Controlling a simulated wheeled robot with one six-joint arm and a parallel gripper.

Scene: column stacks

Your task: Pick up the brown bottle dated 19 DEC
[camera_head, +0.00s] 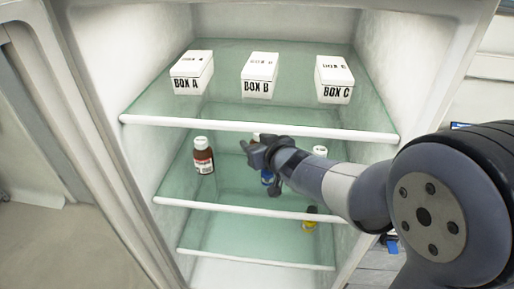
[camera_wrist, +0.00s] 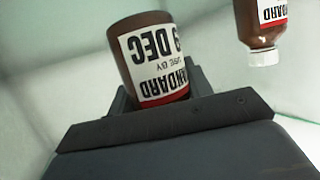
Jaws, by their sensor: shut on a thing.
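In the wrist view a brown bottle (camera_wrist: 122,30) with a white and red label stands between the jaws of my gripper (camera_wrist: 165,110). Its label appears upside down and reads "9 DEC", "USE BY" and part of "STANDARD"; any leading digit is turned out of sight. My gripper is shut on this bottle. In the head view my gripper (camera_head: 262,156) is over the middle shelf, and my wrist and fingers hide most of the held bottle.
Another brown bottle (camera_head: 203,160) with a white cap stands left on the middle shelf (camera_head: 180,190). A white cap (camera_head: 320,151) is to the right. A yellow bottle (camera_head: 309,222) is lower down. BOX A (camera_head: 190,72), BOX B (camera_head: 259,75) and BOX C (camera_head: 334,79) are above.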

